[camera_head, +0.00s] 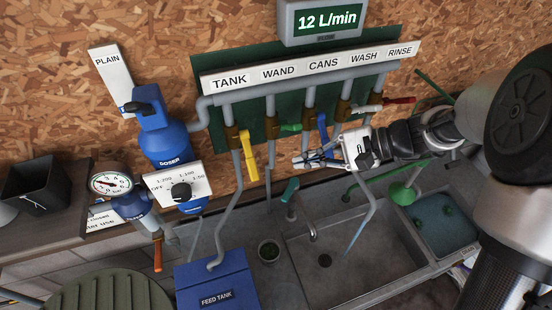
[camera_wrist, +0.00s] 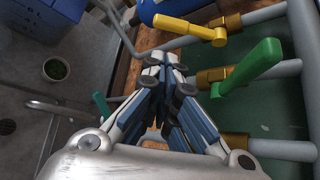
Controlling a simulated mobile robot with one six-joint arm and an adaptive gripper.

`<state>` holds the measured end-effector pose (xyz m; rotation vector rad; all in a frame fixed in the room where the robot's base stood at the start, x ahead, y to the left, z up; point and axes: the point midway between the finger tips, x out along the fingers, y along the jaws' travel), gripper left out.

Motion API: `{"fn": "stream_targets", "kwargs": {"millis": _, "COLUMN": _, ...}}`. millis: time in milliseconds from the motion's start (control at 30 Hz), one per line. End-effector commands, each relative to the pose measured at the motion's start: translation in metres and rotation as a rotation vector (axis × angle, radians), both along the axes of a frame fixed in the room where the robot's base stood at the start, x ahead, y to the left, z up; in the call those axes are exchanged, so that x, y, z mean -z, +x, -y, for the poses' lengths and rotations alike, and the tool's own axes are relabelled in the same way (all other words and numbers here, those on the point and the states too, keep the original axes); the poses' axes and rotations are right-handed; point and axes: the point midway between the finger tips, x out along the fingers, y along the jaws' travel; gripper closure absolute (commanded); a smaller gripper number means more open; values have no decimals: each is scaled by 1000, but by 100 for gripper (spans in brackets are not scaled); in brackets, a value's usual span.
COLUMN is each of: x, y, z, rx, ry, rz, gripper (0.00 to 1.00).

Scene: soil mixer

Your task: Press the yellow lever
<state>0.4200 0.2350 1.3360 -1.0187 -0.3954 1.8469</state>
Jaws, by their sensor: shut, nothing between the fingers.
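The yellow lever (camera_head: 249,155) hangs down from the brass valve under the TANK label in the head view. In the wrist view the yellow lever (camera_wrist: 190,29) lies near the top, beyond my fingertips. My gripper (camera_head: 300,162) is shut and empty, to the right of the yellow lever and apart from it, just below the blue lever (camera_head: 322,132). In the wrist view my gripper (camera_wrist: 165,62) points up toward the yellow lever's side. The blue lever's contact with my gripper cannot be told.
A green lever (camera_head: 290,127) sits between the yellow lever and my gripper's upper side; it also shows in the wrist view (camera_wrist: 248,66). A red lever (camera_head: 398,100) is at far right. The flow display (camera_head: 327,20) reads 12 L/min. A feed tank (camera_head: 216,285) and sink (camera_head: 345,265) lie below.

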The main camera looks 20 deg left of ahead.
Motion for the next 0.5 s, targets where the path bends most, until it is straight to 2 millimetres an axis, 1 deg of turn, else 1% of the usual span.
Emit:
{"fn": "stream_targets", "kwargs": {"millis": 167, "x": 0, "y": 0, "z": 0, "rx": 0, "ry": -1, "rz": 1, "gripper": 100}}
{"fn": "stream_targets", "kwargs": {"millis": 267, "x": 3, "y": -1, "z": -4, "rx": -2, "ry": -1, "rz": 1, "gripper": 100}}
{"fn": "stream_targets", "kwargs": {"millis": 367, "x": 8, "y": -4, "z": -14, "rx": -4, "ry": -2, "rz": -1, "gripper": 100}}
{"fn": "stream_targets", "kwargs": {"millis": 500, "x": 20, "y": -10, "z": -35, "rx": -5, "ry": -2, "rz": -2, "gripper": 100}}
